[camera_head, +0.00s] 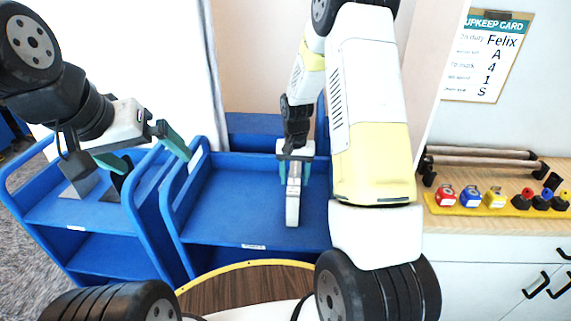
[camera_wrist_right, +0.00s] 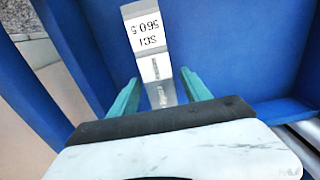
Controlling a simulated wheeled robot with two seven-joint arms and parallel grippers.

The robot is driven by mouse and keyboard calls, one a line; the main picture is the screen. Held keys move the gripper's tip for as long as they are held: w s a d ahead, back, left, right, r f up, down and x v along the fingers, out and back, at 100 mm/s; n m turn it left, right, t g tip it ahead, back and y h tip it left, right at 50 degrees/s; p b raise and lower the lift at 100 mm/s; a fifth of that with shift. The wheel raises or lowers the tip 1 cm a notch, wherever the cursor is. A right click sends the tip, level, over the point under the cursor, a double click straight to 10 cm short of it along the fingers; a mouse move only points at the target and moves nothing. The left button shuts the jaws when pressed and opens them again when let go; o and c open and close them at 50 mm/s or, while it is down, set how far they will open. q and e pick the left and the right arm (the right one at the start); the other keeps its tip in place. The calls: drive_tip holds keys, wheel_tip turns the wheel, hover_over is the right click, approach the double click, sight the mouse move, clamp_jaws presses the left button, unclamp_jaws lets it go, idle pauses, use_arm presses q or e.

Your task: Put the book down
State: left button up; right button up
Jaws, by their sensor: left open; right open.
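The book (camera_head: 292,208) is a narrow grey-white shape on the top of the middle blue cart (camera_head: 225,205). In the right wrist view its spine (camera_wrist_right: 148,42) carries a label reading "SCI 560.5". My right gripper (camera_head: 295,167) is open at the book's far end. In the right wrist view its green fingers (camera_wrist_right: 160,92) stand on either side of the book, with gaps visible. The book's underside is hidden. My left gripper (camera_head: 145,152) is open and empty above the left blue cart (camera_head: 55,212).
Grey bookend-like pieces (camera_head: 80,186) stand on the left cart. A wooden round top (camera_head: 245,285) is in front. The right counter (camera_head: 480,225) holds rollers (camera_head: 480,158), small coloured pots (camera_head: 469,197) and a yellow strip. An upkeep card (camera_head: 487,60) hangs above. The middle cart has clear space left of the book.

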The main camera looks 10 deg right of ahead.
wheel_tip(320, 180, up, 12)
drive_tip(key=s+a+r+n+t+y, duration=0.1)
drive_tip(key=s+r+n+t, duration=0.15)
drive_tip(key=s+r, duration=0.85)
drive_tip(key=s+a+r+n+t+y, duration=0.1)
drive_tip(key=s+r+t, duration=0.2)
drive_tip(key=s, duration=1)
wheel_tip(320, 180, up, 3)
drive_tip(key=shift+a+f+t, duration=0.15)
drive_tip(key=shift+a+t, duration=0.2)
